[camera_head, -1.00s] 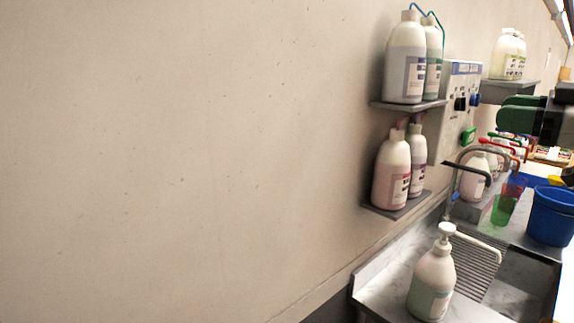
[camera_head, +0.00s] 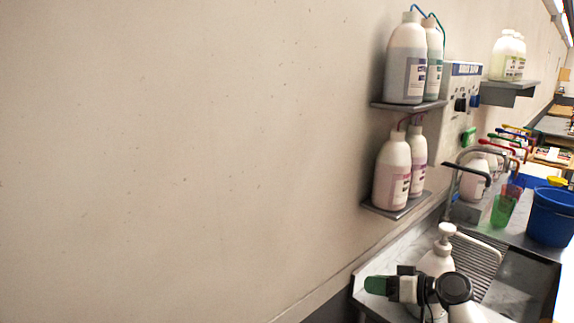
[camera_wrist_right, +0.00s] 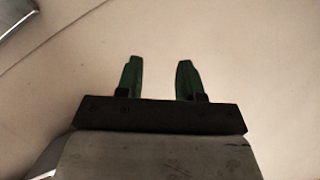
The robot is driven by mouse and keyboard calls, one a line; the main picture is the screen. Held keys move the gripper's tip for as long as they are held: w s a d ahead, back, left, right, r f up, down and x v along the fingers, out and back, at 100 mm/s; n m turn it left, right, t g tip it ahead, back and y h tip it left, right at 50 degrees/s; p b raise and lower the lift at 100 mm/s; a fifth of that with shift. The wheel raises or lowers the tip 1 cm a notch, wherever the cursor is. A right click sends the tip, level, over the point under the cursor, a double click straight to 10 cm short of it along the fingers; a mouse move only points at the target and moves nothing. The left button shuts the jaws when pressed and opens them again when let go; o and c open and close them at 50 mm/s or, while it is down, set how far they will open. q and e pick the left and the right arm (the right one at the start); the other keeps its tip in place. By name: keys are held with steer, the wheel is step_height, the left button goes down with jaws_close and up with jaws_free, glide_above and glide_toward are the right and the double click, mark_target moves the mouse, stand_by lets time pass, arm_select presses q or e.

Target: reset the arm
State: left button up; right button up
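My right gripper (camera_head: 378,285) shows at the lower right of the head view, with green fingers pointing left. It is in front of a white pump bottle (camera_head: 436,262) on the metal sink counter and hides the bottle's lower part. In the right wrist view, its two green fingers (camera_wrist_right: 158,80) stand apart with nothing between them, facing a plain pale surface. My left gripper is not in view.
White bottles stand on the upper wall shelf (camera_head: 408,105) and lower wall shelf (camera_head: 397,208). A control box (camera_head: 462,95), a blue bucket (camera_head: 551,217) and a green cup (camera_head: 502,211) are further right. The wall at left is bare.

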steer(key=w+d+f+m+t+h, duration=0.1)
steer(key=w+d+m+t+h, duration=0.2)
steer(key=w+d+t+h, duration=0.5)
steer(key=d+r+n+t+h, duration=0.1)
steer(key=d+r+t+h, duration=0.2)
steer(key=d+r+h, duration=0.3)
steer(key=s+a+f+g+b, duration=0.1)
steer(key=s+f+g+b, duration=0.15)
steer(key=f, duration=1.05)
steer(key=s+a+f+g+b, duration=0.15)
steer(key=s+f, duration=0.25)
steer(key=f, duration=0.9)
steer(key=s+a+f+g+y+b, duration=0.1)
steer(key=s+f+g, duration=0.1)
steer(key=s+f, duration=0.65)
steer(key=s+a+f+g+b, duration=0.1)
steer(key=s+f+g, duration=0.3)
steer(key=f, duration=0.8)
steer(key=s+a+f+g+b, duration=0.2)
steer(key=s+a+f+g, duration=0.1)
steer(key=s+f, duration=1.5)
steer(key=s+a+f+g+b, duration=0.1)
steer(key=s+f+g, duration=0.1)
steer(key=s, duration=1.1)
steer(key=s+a+f+g+b, duration=0.1)
steer(key=s+f, duration=0.3)
steer(key=s, duration=0.9)
steer(key=shift+a+f+m+g+y, duration=0.2)
steer(key=shift+a+m+g+y, duration=0.1)
steer(key=shift+a+g, duration=0.55)
